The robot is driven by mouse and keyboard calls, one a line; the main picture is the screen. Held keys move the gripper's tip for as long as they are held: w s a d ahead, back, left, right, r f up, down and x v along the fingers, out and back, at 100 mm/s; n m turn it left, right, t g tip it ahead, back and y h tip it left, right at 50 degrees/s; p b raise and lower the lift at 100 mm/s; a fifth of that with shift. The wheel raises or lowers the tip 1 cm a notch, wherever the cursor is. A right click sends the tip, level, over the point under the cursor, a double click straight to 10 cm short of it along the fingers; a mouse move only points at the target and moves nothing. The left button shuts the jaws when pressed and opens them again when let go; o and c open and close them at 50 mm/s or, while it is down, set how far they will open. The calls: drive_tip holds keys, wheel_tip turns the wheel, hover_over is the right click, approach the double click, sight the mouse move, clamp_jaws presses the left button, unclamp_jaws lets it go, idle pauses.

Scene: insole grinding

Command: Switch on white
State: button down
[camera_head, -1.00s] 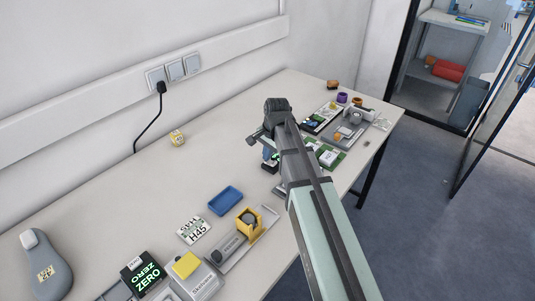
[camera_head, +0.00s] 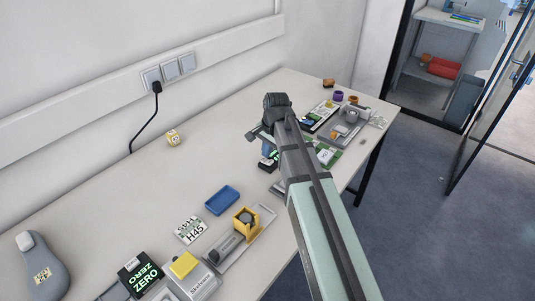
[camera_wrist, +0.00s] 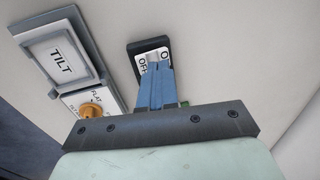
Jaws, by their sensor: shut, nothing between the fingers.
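A white rocker switch (camera_wrist: 151,59) in a black frame shows in the wrist view, with OFF lettering on its left and part of an O on its right. The blue fingers of my gripper (camera_wrist: 157,66) are shut and empty. Their tips overlap the lower right part of the switch and hide part of its lettering. I cannot tell whether they touch it.
Left of the switch in the wrist view are a TILT panel (camera_wrist: 62,60) and an orange knob (camera_wrist: 91,110) marked FLAT. In the head view, a blue tray (camera_head: 222,200) and yellow holder (camera_head: 246,222) stand nearer. The table's back left is mostly clear.

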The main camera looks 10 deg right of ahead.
wheel_tip(320, 180, up, 12)
drive_tip(key=w+a, duration=0.1)
drive_tip(key=shift+w+a, duration=0.25)
idle(0.5)
